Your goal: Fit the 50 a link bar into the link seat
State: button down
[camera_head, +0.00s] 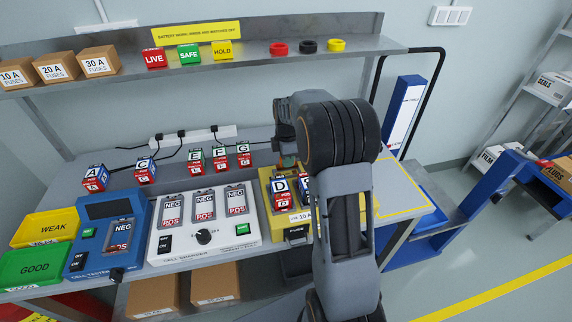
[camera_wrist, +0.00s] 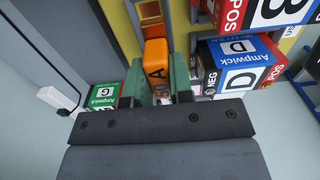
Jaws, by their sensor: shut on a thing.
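An orange link bar (camera_wrist: 157,62) with an "A" on its face sits between the green fingers of my gripper (camera_wrist: 158,88) in the wrist view. The rest of its marking is covered. My gripper is shut on it. Beyond the bar's far end, at the top of the wrist view, is an orange-brown part (camera_wrist: 150,12) in a grey surround, perhaps the link seat. I cannot tell whether the bar touches it. In the head view my gripper (camera_head: 288,160) is at the back of the yellow unit (camera_head: 268,212), and my arm hides much of that unit.
Cell D (camera_head: 281,192) stands on the yellow unit, close right of my gripper in the wrist view (camera_wrist: 238,60). Cell G (camera_head: 243,155) and others stand along the bench back. A white charger (camera_head: 160,247) is left of the yellow unit. A shelf (camera_head: 120,75) runs above.

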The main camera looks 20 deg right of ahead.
jog(key=shift+w+f, duration=0.2)
jog(key=shift+f, duration=0.05)
jog(key=shift+w+f, duration=0.1)
jog(key=shift+f, duration=1.5)
jog(key=shift+f, duration=0.1)
jog(key=shift+f, duration=0.15)
jog(key=c, duration=1)
grip_release()
